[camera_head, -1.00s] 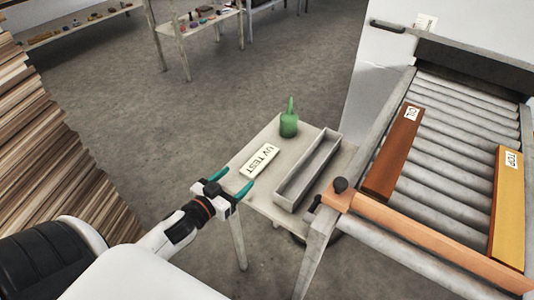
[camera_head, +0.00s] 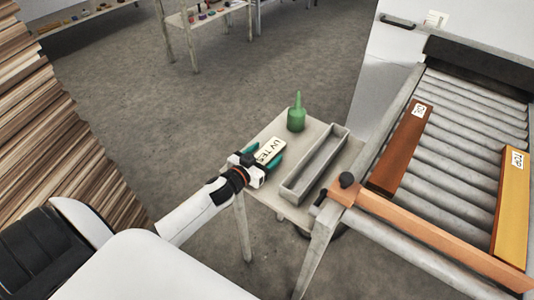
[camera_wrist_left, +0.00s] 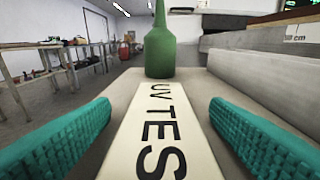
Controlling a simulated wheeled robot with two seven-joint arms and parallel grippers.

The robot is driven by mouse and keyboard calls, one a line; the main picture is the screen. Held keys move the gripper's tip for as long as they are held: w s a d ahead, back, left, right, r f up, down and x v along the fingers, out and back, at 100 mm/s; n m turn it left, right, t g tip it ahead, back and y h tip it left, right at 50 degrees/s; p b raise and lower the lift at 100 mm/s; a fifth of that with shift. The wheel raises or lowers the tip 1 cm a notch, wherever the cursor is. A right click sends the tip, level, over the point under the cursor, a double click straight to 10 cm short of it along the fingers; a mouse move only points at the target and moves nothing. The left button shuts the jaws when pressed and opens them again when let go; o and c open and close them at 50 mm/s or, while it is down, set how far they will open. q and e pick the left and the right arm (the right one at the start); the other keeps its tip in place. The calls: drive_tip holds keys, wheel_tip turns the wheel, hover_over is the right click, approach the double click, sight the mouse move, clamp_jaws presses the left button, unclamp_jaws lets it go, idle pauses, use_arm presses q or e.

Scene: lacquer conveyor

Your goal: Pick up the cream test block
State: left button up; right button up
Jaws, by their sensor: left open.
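The cream test block (camera_head: 268,151), marked "UV TEST", lies flat on the small side table (camera_head: 284,124). My left gripper (camera_head: 264,160) is at the block's near end and partly hides it in the head view. In the left wrist view, the block (camera_wrist_left: 160,130) runs lengthwise between the two teal fingers, with a gap on each side. The left gripper is open and holds nothing. My right gripper is not in view.
A green bottle (camera_head: 296,118) stands just beyond the block, straight ahead in the wrist view (camera_wrist_left: 160,48). A grey open trough (camera_head: 296,192) lies to the block's right. The roller conveyor (camera_head: 452,165) carries a brown board (camera_head: 402,150) and a yellow board (camera_head: 511,210).

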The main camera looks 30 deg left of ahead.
use_arm(q)
drive_tip(key=c, duration=1.1)
